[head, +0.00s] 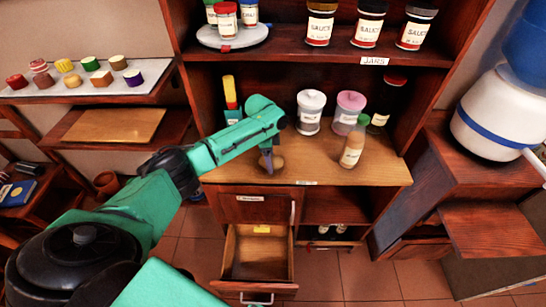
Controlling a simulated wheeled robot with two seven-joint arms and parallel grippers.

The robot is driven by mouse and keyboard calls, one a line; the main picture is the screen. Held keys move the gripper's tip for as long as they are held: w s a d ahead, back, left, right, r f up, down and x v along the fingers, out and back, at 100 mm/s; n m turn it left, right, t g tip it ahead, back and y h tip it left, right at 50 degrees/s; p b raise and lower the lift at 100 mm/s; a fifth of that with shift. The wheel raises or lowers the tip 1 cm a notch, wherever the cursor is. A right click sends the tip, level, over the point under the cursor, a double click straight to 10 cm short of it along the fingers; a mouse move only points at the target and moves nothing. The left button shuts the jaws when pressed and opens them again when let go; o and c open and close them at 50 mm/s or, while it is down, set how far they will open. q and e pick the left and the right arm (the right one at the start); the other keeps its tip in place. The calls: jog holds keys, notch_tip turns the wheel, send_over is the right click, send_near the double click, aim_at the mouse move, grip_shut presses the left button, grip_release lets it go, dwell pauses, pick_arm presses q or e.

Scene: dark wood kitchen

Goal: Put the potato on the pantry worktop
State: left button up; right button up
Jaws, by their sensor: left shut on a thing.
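The potato (277,163) is a small brown lump, partly hidden behind my left gripper's fingers. My left gripper (269,160) reaches in from the left, points down and is shut on the potato. It is over the left part of the pantry worktop (345,175), a light wood surface in the middle of the dark shelving. The potato is at or just above the surface; I cannot tell whether it touches. My right gripper is not in view.
White-lidded (311,110) and pink-lidded (349,110) jars stand at the back of the worktop, with a tan bottle (352,148) at the right. A yellow-and-red bottle (230,95) stands back left. Below, a drawer (258,255) is pulled open. Sauce jars (369,25) fill the shelf above.

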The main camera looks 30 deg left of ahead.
pick_arm(q)
jog(key=shift+w+f, duration=0.25)
jog(key=shift+f, duration=0.3)
jog(key=shift+s+r, duration=0.15)
jog(key=shift+s+f, duration=0.1)
jog(key=shift+f, duration=0.1)
jog(key=o, duration=1.5)
jog(key=shift+c, duration=0.2)
notch_tip(320, 180, up, 12)
jog(key=a, duration=0.1)
jog(key=shift+s+r+b, duration=0.2)
jog(key=shift+b, duration=0.25)
jog(key=shift+a, duration=0.1)
